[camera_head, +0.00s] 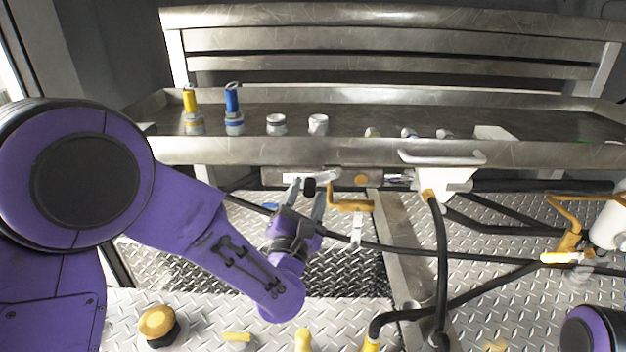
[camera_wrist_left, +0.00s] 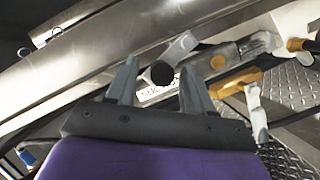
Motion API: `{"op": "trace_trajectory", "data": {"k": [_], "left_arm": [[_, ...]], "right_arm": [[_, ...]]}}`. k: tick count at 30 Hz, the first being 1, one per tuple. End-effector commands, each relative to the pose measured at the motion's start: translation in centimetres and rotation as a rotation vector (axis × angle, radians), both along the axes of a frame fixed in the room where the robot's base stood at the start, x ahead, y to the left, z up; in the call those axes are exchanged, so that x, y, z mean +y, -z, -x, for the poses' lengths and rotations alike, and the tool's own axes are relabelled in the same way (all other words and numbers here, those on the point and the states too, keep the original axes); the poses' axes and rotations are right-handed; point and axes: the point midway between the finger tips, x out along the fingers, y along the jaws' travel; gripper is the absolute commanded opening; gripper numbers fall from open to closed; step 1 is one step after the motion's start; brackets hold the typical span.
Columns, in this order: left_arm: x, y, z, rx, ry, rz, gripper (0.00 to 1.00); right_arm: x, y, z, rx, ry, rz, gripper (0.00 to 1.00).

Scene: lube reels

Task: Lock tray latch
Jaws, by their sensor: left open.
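The metal tray (camera_head: 360,150) runs across the back. Under its front edge is a latch with a pale lever (camera_head: 322,175) and a round black knob (camera_head: 310,186). In the left wrist view the black knob (camera_wrist_left: 162,75) and pale lever (camera_wrist_left: 181,46) show near the fingertips. My left gripper (camera_head: 306,191) is open, with its two fingers pointing up at the latch. In the left wrist view the left gripper (camera_wrist_left: 158,80) has the knob between its fingertips in the picture; I cannot tell whether they touch it. My right gripper is out of view.
Yellow (camera_head: 190,101) and blue (camera_head: 232,98) fittings and several small caps stand on the tray. An orange handle (camera_head: 352,204) sits right of the latch. A white bracket (camera_head: 445,178) and black hoses (camera_head: 440,260) are farther right. Diamond-plate floor lies below.

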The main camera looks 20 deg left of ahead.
Motion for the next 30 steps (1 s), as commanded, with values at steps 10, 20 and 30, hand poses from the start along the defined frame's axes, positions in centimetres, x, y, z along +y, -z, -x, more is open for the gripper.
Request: {"op": "trace_trajectory", "data": {"k": [10, 20, 30], "left_arm": [[-0.1, -0.6, -2.1, 0.000, 0.003, -0.001, 0.52], [-0.1, -0.6, -2.1, 0.000, 0.004, 0.000, 0.00], [-0.6, -0.7, -2.4, 0.000, 0.008, -0.005, 0.00]], "right_arm": [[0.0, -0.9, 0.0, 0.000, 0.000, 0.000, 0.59], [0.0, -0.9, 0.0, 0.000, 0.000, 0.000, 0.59], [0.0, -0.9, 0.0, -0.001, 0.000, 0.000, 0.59]]}}
